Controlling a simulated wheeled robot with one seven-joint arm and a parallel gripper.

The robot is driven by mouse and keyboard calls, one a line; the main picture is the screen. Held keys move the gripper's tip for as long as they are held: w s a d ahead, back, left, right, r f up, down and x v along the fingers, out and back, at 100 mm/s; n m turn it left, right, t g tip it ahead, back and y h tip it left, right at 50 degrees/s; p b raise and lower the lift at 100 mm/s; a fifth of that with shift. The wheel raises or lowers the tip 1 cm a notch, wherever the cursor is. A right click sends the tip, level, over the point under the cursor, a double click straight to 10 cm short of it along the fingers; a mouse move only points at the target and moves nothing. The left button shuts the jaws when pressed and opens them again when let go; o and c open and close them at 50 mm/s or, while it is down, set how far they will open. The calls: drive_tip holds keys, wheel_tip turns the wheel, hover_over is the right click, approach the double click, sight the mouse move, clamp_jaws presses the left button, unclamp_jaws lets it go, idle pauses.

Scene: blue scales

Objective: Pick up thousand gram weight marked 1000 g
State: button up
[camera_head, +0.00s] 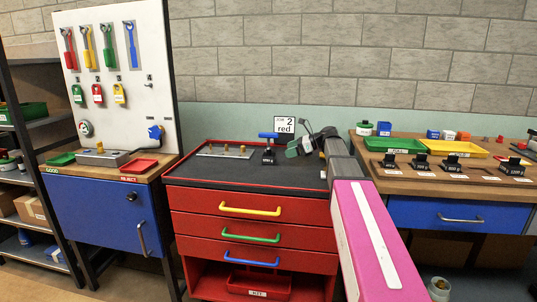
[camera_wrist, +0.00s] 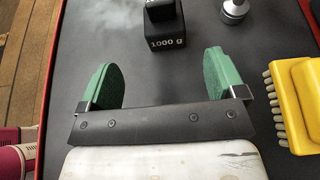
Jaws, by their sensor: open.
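The black weight marked 1000 g (camera_wrist: 166,40) stands on the dark top of the red cabinet, at the top middle of the wrist view. Its knob is cut off by the picture edge. My gripper (camera_wrist: 160,75) is open and empty, with green pads spread apart. The weight is beyond the fingertips, roughly centred between them and not touching. In the head view my gripper (camera_head: 299,147) is over the right part of the cabinet top. A small black labelled object (camera_head: 268,157) stands left of it; its marking is too small to read there.
A yellow brush (camera_wrist: 298,100) lies right of my gripper, and a silver piece (camera_wrist: 235,10) is right of the weight. A blue T-shaped piece (camera_head: 268,135) shows by the black object. The right bench (camera_head: 375,178) holds trays and several black weights. Bare cabinet top lies to the left.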

sight(273, 154)
drive_tip(key=shift+w+a, duration=0.1)
drive_tip(key=shift+w, duration=0.25)
drive_tip(key=shift+w+a+f, duration=0.1)
drive_tip(key=shift+a, duration=0.1)
drive_tip(key=x, duration=1)
drive_tip(key=shift+a+f, duration=0.1)
clamp_jaws()
